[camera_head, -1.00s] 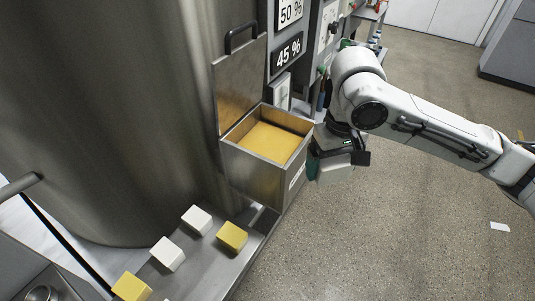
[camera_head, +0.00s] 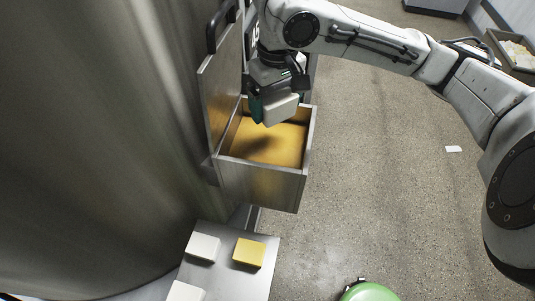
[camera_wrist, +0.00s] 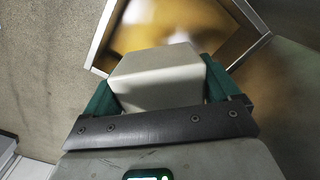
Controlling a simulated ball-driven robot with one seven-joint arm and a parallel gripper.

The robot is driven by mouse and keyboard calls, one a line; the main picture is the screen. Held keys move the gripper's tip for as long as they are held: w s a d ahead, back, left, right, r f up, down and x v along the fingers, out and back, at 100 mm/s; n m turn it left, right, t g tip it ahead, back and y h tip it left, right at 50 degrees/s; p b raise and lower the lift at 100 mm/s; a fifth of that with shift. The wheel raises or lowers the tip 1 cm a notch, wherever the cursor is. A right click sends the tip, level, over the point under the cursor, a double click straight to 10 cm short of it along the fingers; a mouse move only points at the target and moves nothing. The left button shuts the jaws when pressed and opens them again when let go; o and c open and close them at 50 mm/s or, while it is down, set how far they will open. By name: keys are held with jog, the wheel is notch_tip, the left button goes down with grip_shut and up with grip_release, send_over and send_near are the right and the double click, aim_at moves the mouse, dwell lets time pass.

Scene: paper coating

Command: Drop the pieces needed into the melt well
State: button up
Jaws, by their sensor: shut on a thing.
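My gripper (camera_head: 266,108) is shut on a white block (camera_head: 281,110), held over the back part of the melt well. In the wrist view the white block (camera_wrist: 157,78) sits between the two green fingers, with the well's opening beyond it. The melt well (camera_head: 262,183) is an open steel box with a yellow-orange inside; its hinged lid (camera_head: 221,93) stands raised on the left. On the steel shelf (camera_head: 231,284) in front lie a yellow block (camera_head: 249,252), a white block (camera_head: 203,247) and another white block (camera_head: 186,291) cut by the bottom edge.
A large steel tank (camera_head: 95,130) fills the left side. A green round object (camera_head: 368,292) shows at the bottom edge. A tray (camera_head: 515,50) is at the far right. The speckled floor right of the well is largely clear.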

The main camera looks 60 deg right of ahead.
jog(key=shift+f+b, duration=2.35)
jog(key=shift+f, duration=0.45)
jog(key=o, duration=1)
jog(key=shift+c, duration=0.2)
notch_tip(320, 180, up, 11)
jog(key=shift+f, duration=0.1)
